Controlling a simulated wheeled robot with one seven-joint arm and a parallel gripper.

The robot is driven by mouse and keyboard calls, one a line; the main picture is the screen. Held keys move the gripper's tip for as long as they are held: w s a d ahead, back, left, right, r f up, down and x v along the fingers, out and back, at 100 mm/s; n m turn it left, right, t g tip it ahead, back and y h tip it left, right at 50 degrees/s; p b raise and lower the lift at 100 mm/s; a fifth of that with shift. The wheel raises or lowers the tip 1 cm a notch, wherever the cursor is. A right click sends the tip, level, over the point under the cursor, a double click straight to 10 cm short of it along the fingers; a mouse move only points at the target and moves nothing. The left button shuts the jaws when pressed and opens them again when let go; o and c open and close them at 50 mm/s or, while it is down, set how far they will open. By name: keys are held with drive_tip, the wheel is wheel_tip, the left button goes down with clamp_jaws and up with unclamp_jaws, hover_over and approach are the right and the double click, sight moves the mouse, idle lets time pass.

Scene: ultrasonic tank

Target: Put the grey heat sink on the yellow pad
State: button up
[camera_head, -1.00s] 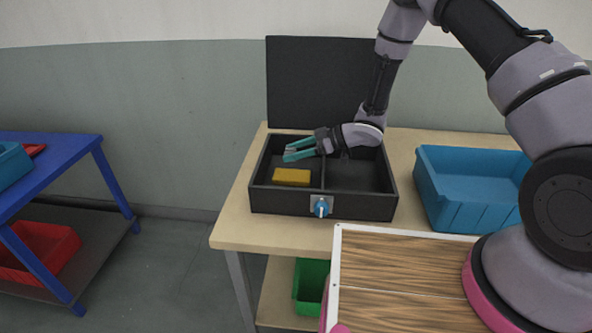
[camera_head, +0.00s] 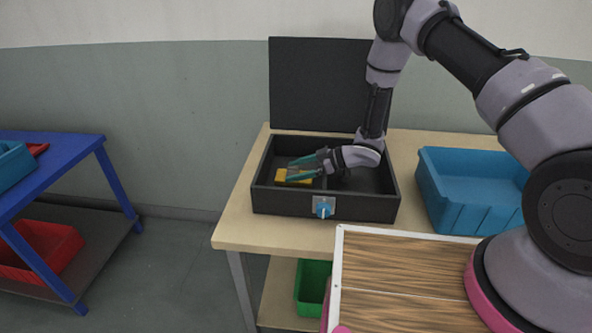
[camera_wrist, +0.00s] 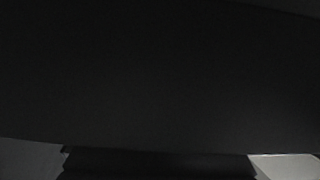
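The yellow pad (camera_head: 293,176) lies on the floor of the left compartment of the black tank (camera_head: 290,205). My gripper (camera_head: 303,168) is down inside the tank, its teal fingers pointing left over the pad and hiding part of it. The fingers stand apart. I cannot make out whether something grey is between them. I cannot pick out the grey heat sink for sure in either view. The wrist view is almost wholly filled by a dark surface, with a dark ridged shape along the bottom that I cannot identify.
The tank has a divider, a front wall with a blue knob (camera_head: 323,209), and a raised black lid (camera_head: 318,85) behind. A blue bin (camera_head: 470,190) stands to the right on the wooden table (camera_head: 232,225). A blue trolley (camera_head: 60,150) is at the far left.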

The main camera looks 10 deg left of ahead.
drive_tip(key=shift+r, duration=0.1)
drive_tip(key=shift+d+r, duration=0.15)
drive_tip(key=shift+d, duration=0.1)
drive_tip(key=v, duration=1.1)
drive_tip(key=shift+d+r, duration=0.2)
